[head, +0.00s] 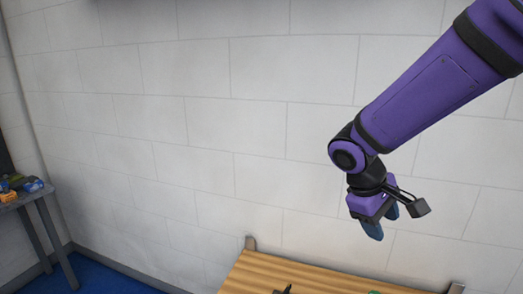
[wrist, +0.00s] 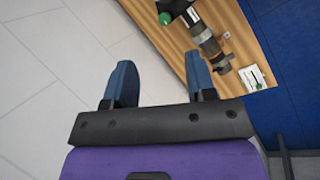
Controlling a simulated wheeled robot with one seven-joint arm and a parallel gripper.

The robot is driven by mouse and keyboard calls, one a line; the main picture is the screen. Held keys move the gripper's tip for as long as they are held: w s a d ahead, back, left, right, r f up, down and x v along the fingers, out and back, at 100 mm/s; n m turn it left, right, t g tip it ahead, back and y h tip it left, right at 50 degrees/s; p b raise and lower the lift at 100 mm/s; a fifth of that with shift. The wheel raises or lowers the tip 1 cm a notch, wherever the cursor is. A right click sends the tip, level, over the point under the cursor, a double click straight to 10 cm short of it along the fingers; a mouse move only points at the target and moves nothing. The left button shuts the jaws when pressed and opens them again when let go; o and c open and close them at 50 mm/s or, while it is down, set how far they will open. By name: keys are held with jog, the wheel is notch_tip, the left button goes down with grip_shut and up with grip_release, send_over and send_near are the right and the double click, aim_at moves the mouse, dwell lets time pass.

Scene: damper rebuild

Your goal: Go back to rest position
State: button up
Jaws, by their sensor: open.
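My gripper (head: 381,222) hangs at the end of my purple arm in the head view, in front of the white block wall and above the wooden bench. In the wrist view my gripper (wrist: 160,88) has its two blue fingers spread apart, with nothing between them. Only tile-like wall surface shows behind the gap. The gripper is clear of the bench and touches nothing that I can see.
The wooden bench (head: 315,281) shows at the bottom of the head view; in the wrist view it carries a dark cylindrical part (wrist: 208,45) and a white card (wrist: 252,77). A grey side table (head: 38,193) with small coloured items stands at left. Blue floor (head: 95,275) lies between.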

jog(key=s+d+r+m+t+y, duration=0.2)
jog(key=s+d+r+m, duration=0.1)
jog(key=s+r, duration=0.3)
jog(key=s+d+r+m+t+y, duration=0.3)
jog(key=s+r, duration=0.3)
jog(key=s, duration=0.3)
jog(key=shift+r+m, duration=0.15)
jog(key=shift+m, duration=0.25)
jog(key=shift+d, duration=0.1)
jog(key=shift+c, duration=0.5)
dwell(1.1)
